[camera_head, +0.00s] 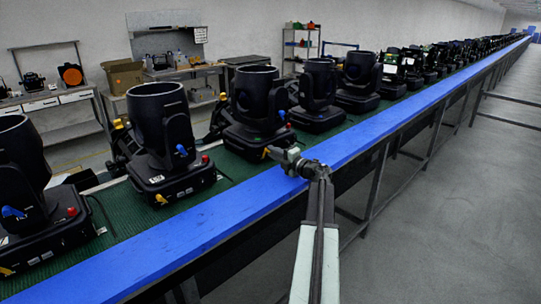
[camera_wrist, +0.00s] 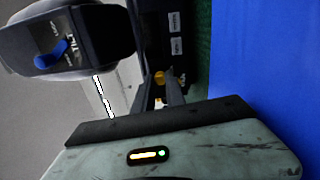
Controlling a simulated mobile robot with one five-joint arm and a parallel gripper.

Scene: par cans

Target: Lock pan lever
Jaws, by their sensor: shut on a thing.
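The pan lever (camera_wrist: 158,76) is a small yellow-orange knob low on the black base of a moving-head light. In the wrist view my gripper (camera_wrist: 160,88) has its fingers closed around it, and they hide part of it. In the head view my gripper (camera_head: 270,151) reaches over the blue rail to the front of the base of that light (camera_head: 257,108); the lever is too small to make out there. The light's blue tilt lever (camera_wrist: 50,53) sits on the yoke, marked TILT, at upper left in the wrist view.
Several like lights stand in a row on the green belt (camera_head: 120,205), including a nearer one (camera_head: 160,125) to the left. The blue rail (camera_head: 230,205) runs between my body and the belt. Workbenches stand behind. Open grey floor (camera_head: 450,210) lies to the right.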

